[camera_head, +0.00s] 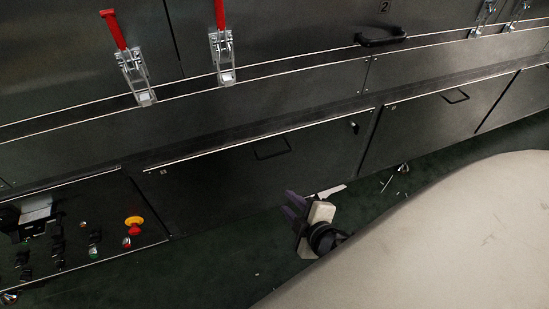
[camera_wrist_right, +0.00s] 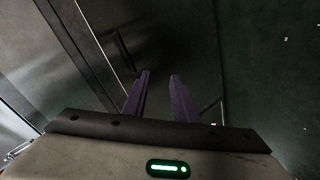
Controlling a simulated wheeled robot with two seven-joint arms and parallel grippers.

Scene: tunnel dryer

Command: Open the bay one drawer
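Two dark drawer fronts run along the bottom of the machine in the head view. The left drawer front (camera_head: 215,180) has a thin dark bar handle (camera_head: 272,150) and looks shut. The right drawer front (camera_head: 415,125) has a similar handle (camera_head: 455,97) and also looks shut. No bay one label is readable. My right gripper (camera_head: 288,204), with purple fingers, is in front of and below the left drawer's handle, apart from it. In the right wrist view its fingers (camera_wrist_right: 160,76) are apart with nothing between them. A dark bar (camera_wrist_right: 210,105) shows right of them. My left gripper is not in view.
A control panel (camera_head: 85,235) with a yellow and red button juts out at lower left. Red-handled clamps (camera_head: 222,55) and a black door handle (camera_head: 380,38) marked 2 are above. Small scraps (camera_head: 403,168) lie on the green floor.

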